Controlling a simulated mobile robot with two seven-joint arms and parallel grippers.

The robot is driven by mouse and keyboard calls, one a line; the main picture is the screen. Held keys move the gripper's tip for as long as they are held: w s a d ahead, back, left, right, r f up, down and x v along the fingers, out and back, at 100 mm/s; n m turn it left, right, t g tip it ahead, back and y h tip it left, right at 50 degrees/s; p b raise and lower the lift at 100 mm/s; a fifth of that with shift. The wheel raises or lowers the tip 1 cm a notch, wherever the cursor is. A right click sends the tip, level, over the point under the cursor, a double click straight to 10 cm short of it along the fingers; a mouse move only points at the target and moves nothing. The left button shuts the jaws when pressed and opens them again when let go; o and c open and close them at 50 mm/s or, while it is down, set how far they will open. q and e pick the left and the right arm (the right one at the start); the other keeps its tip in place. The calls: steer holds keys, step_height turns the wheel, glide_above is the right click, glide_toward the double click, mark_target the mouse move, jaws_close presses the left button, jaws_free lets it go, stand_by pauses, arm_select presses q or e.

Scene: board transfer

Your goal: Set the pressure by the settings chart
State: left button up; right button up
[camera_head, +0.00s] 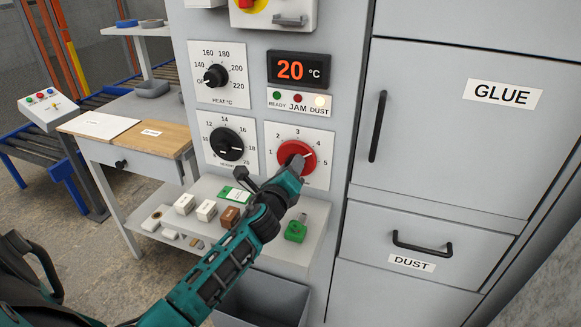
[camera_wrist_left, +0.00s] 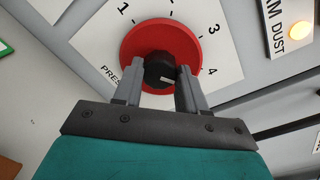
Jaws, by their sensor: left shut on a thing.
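The pressure dial (camera_head: 290,150) is a red disc on a white plate numbered 1 to 5, on the grey machine front. The wrist view shows its red disc (camera_wrist_left: 133,52) and black centre knob (camera_wrist_left: 157,67). The knob's white mark points toward the 4 side; the exact reading is unclear. My left gripper (camera_head: 298,166) is shut on the knob, one finger on each side, and partly hides it in the head view. A green-and-white card (camera_head: 235,194) lies on the shelf below; its print is too small to read, so I cannot tell whether it is the chart. My right gripper is not in view.
The heat dial (camera_head: 216,75) and another black dial (camera_head: 229,146) are to the left. A display (camera_head: 298,69) reads 20 °C; the DUST lamp (camera_head: 320,101) is lit. Small blocks lie on the shelf (camera_head: 262,247). Grey GLUE and DUST fronts with black handles stand at right.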

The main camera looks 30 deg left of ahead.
arm_select(q)
steer(key=shift+n, duration=0.6)
steer(key=o, duration=1.1)
steer(key=shift+c, duration=0.2)
steer(key=v, duration=1.3)
steer(key=shift+n, duration=0.3)
